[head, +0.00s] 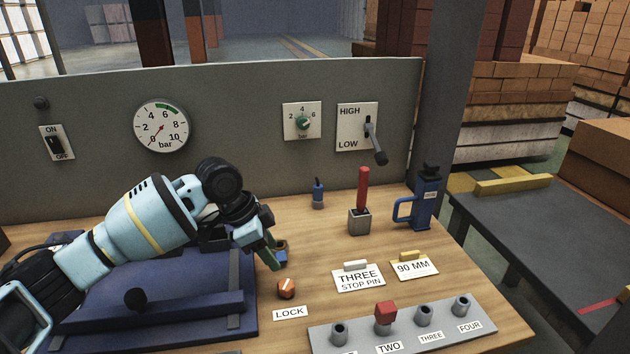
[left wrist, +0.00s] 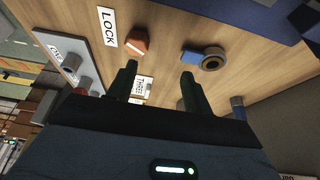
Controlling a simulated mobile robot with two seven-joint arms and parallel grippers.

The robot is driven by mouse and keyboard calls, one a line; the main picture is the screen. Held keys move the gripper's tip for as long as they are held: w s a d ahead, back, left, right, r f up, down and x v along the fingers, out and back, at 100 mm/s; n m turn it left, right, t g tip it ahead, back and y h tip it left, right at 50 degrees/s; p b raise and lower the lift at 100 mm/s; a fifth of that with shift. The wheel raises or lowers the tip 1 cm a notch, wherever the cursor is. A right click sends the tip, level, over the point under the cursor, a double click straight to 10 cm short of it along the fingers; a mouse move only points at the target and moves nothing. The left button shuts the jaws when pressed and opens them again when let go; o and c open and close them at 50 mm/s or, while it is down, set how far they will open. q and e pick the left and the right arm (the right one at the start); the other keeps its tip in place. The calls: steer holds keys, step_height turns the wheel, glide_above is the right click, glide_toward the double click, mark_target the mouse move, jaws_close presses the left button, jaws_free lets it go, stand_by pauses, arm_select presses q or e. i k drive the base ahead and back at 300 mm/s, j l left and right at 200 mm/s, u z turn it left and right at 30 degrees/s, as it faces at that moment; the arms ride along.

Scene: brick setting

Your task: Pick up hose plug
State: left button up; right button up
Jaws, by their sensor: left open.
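A small blue piece with a dark ring-shaped end (left wrist: 206,58) lies on the wooden bench in the left wrist view, beyond the right-hand fingertip. It also shows in the head view (head: 282,257), partly hidden by my left gripper (head: 268,247). I cannot tell for sure which is the hose plug. My left gripper, also in the left wrist view (left wrist: 157,82), is open, with nothing between its fingers, low over the bench beside the nearer blue piece. My right gripper is not in view.
An orange LOCK knob (head: 286,289) is close to the left gripper. A red-handled lever (head: 362,195), a blue jack-like tool (head: 426,200) and a grey strip with several sockets (head: 350,338) stand to the right. A dark blue fixture (head: 170,305) lies under my left arm.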

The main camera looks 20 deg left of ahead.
mark_target(318, 188)
steer(key=i+j, duration=0.6)
steer(key=i, duration=0.15)
